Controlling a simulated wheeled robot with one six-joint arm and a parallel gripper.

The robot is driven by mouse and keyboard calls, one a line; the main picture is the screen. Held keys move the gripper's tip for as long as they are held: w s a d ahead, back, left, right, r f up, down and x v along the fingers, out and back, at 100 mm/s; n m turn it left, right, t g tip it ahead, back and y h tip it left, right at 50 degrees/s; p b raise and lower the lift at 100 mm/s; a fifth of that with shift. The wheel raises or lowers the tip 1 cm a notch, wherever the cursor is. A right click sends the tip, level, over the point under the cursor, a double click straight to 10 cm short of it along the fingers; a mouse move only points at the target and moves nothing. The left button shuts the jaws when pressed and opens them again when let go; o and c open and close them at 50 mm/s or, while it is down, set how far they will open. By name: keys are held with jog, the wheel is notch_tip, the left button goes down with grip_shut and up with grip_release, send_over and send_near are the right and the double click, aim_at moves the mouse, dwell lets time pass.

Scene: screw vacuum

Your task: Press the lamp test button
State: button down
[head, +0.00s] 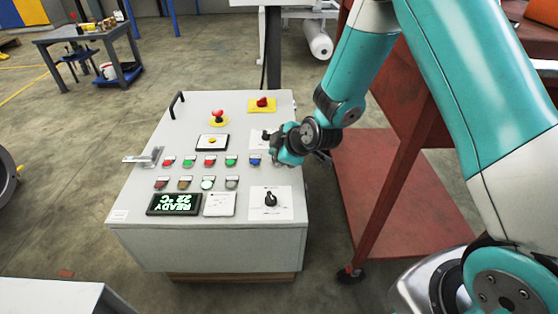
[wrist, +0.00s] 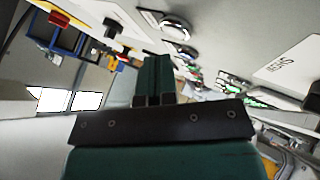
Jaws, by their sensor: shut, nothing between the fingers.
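A light grey control box (head: 140,218) with a sloped panel stands in the middle of the head view. The panel carries two rows of small red, green, amber, white and blue buttons. A blue button (head: 254,160) sits at the right end of the upper row. No label is readable, so I cannot tell which one is the lamp test button. My gripper (head: 281,158) is over the panel's right side, just right of the blue button. Whether it touches the panel is unclear. In the wrist view its fingers (wrist: 157,78) are shut together and empty.
A yellow-backed red knob (head: 262,102), a red mushroom button (head: 218,116), a black rotary switch (head: 270,200), a lit display (head: 173,204) and a black handle (head: 177,104) stand on the panel. A red steel frame (head: 395,200) is close on the right.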

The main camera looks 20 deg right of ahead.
jog(key=shift+f, duration=0.1)
dwell(0.7)
jog(key=shift+f+b, duration=0.3)
jog(key=shift+b, duration=0.1)
jog(key=shift+f+b, duration=0.35)
jog(key=shift+f, duration=0.1)
dwell(0.5)
jog(key=shift+r, duration=0.15)
jog(key=shift+r+p, duration=0.65)
jog(key=shift+r, duration=0.1)
notch_tip(320, 180, up, 5)
jog(key=p, duration=0.4)
dwell(0.8)
